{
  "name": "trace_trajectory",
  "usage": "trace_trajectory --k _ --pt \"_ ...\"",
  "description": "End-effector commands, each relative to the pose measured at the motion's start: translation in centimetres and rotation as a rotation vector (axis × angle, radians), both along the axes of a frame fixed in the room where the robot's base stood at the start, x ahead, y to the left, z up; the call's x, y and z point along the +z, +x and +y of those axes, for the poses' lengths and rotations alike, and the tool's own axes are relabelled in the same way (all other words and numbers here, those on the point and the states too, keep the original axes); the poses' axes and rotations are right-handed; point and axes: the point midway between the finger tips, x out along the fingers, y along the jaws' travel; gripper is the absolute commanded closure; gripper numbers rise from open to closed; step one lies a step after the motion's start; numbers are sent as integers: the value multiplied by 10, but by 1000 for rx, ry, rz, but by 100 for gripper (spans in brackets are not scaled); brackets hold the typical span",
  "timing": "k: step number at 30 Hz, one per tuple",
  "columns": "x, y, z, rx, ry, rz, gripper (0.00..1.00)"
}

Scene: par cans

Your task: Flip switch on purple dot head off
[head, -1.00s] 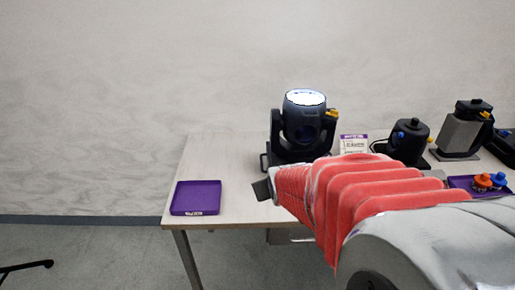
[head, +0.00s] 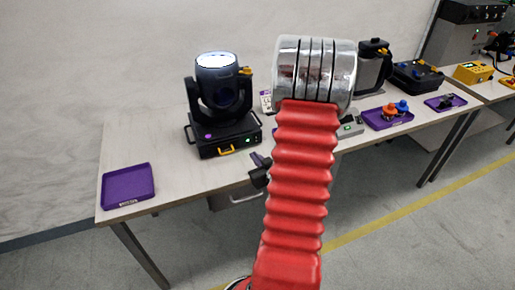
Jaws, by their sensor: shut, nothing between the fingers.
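The moving-head light (head: 217,88) stands upright on the table, its round lens lit bright white. Its black base (head: 220,135) carries a purple dot (head: 208,135) on the front. A small green-lit spot (head: 248,140) shows on the right of that face; I cannot tell whether it is the switch. My gripper (head: 260,168) is a small dark shape beside my red arm sleeve, in front of and just right of the base. It is shut and empty. It appears apart from the base, though the sleeve hides part of it.
An empty purple tray (head: 128,187) lies at the table's left end. Another purple tray (head: 388,119) holds orange and blue knobs on the right. The table (head: 165,165) is clear between the left tray and the light.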

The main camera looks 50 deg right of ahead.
Motion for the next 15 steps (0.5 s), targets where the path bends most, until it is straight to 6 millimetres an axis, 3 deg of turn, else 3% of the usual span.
trace_trajectory --k 3,9,15 --pt "-16 -23 -9 -28 17 -74 100" --pt "-26 -54 -17 -66 26 -196 100" --pt "-27 -65 -18 -80 26 -247 100"
